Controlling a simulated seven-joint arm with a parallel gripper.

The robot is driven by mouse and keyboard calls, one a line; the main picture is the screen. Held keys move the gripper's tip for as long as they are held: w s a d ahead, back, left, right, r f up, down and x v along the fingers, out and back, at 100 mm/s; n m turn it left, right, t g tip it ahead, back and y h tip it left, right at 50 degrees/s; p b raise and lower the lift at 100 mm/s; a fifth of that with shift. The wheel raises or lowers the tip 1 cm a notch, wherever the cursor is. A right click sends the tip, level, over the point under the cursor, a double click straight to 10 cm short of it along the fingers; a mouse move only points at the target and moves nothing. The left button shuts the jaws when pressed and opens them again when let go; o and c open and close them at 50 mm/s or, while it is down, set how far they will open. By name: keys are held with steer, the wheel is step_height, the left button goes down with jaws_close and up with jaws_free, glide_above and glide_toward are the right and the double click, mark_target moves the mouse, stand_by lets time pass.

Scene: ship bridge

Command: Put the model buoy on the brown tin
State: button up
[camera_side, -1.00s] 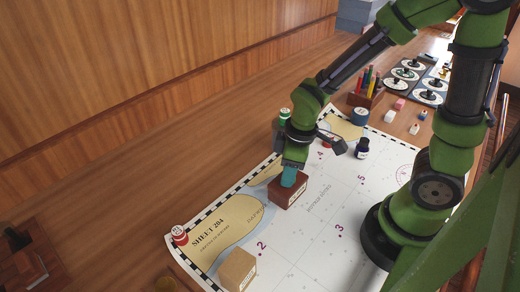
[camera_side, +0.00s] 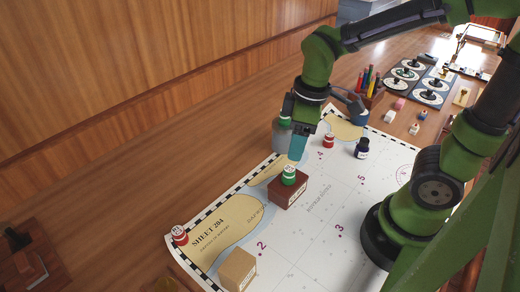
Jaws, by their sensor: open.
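A green model buoy with a white band (camera_side: 289,175) stands upright on top of the brown tin (camera_side: 291,194), a dark red-brown box on the chart. My gripper (camera_side: 298,150), with teal fingers, is above and slightly right of the buoy, apart from it. It is open and empty, though the gap between its fingers is hard to see from this side.
A tan box (camera_side: 238,269) and a dark ink bottle (camera_side: 362,148) also stand on the chart (camera_side: 315,235).

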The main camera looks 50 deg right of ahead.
step_height(320, 180, up, 9)
steer(key=s+d+m+t+y, duration=0.1)
steer(key=s+m+t, duration=0.2)
steer(key=m+t, duration=0.3)
steer(key=m, duration=0.4)
